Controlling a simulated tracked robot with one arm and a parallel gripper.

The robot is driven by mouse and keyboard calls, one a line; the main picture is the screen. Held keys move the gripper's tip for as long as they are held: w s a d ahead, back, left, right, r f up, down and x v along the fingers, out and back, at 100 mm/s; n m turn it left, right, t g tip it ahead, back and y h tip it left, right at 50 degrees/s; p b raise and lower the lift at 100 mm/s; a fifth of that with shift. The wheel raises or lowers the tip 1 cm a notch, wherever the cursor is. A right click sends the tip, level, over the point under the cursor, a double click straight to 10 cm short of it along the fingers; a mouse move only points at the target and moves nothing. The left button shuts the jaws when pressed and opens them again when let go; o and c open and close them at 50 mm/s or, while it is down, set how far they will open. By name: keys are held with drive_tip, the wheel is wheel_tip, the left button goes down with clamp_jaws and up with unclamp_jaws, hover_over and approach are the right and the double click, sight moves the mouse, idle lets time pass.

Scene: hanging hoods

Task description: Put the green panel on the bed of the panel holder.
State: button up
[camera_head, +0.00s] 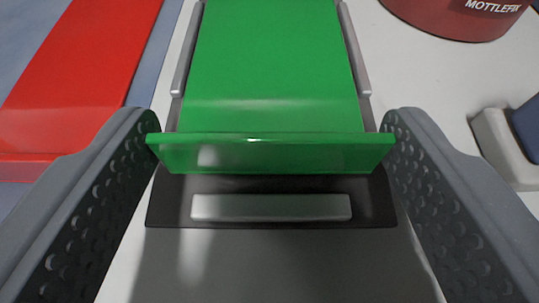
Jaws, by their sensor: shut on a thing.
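The green panel (275,60) fills the upper middle of the view. Its near edge is a raised lip that lies between my gripper's (271,150) two dark grey, dimpled fingers. The gripper is shut on this lip, one finger at each end. The panel lies over the panel holder (250,262), between two grey side rails. A dark recess with a grey bar shows just below the lip. The panel's far end is cut off at the top, and I cannot tell whether it rests fully on the bed.
A red panel (80,60) lies at the left on a blue-grey surface. A dark red round object (450,18) with white lettering stands at the top right. A light grey and dark blue object (508,145) is at the right edge. White surface (425,85) lies clear between them.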

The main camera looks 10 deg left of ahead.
drive_tip(key=shift+f, duration=0.5)
drive_tip(key=o, duration=1.1)
